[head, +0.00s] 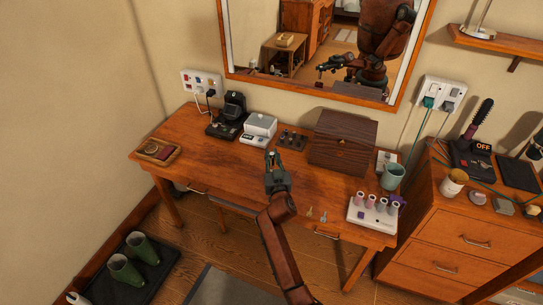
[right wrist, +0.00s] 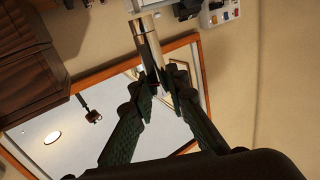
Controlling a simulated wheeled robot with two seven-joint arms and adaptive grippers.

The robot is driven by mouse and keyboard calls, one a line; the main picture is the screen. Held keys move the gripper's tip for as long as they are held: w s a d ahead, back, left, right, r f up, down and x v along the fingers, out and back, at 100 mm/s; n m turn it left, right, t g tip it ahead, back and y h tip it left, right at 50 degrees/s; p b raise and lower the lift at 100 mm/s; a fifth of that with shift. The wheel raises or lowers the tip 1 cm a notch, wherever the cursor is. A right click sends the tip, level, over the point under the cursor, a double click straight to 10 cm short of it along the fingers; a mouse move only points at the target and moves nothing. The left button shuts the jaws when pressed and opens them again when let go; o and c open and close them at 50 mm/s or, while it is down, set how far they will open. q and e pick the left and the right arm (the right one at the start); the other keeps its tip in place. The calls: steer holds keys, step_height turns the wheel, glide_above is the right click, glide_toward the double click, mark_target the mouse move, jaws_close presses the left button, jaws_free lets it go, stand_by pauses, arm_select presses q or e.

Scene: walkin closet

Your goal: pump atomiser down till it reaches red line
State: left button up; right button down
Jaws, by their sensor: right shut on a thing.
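My right gripper (head: 273,163) is above the middle of the wooden dressing table. The right wrist view shows its two green-grey fingers (right wrist: 164,84) closed on a slim, shiny gold-and-silver cylinder (right wrist: 146,40), which looks like the atomiser. The cylinder sticks out beyond the fingertips, and its lower part is hidden between them. A small dark reddish spot shows near the fingertips; I cannot tell if it is the red line. My left gripper is not directly in view.
On the table (head: 222,165) stand a white device (head: 258,129), a brown wooden box (head: 342,142), a mug (head: 392,176) and a white rack of rollers (head: 372,213). A mirror (head: 310,93) hangs behind. The left front tabletop is mostly clear.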

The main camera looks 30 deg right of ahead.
steer(key=shift+f+b, duration=1)
steer(key=shift+f, duration=0.4)
stand_by(1.9)
steer(key=shift+r+p, duration=0.35)
steer(key=shift+r, duration=0.2)
stand_by(0.7)
steer(key=shift+f+b, duration=0.3)
steer(key=shift+f, duration=0.25)
stand_by(0.3)
steer(key=shift+r+p, duration=0.25)
steer(key=shift+p, duration=0.05)
steer(key=shift+r, duration=0.3)
stand_by(0.6)
steer(key=shift+f, duration=0.55)
stand_by(0.4)
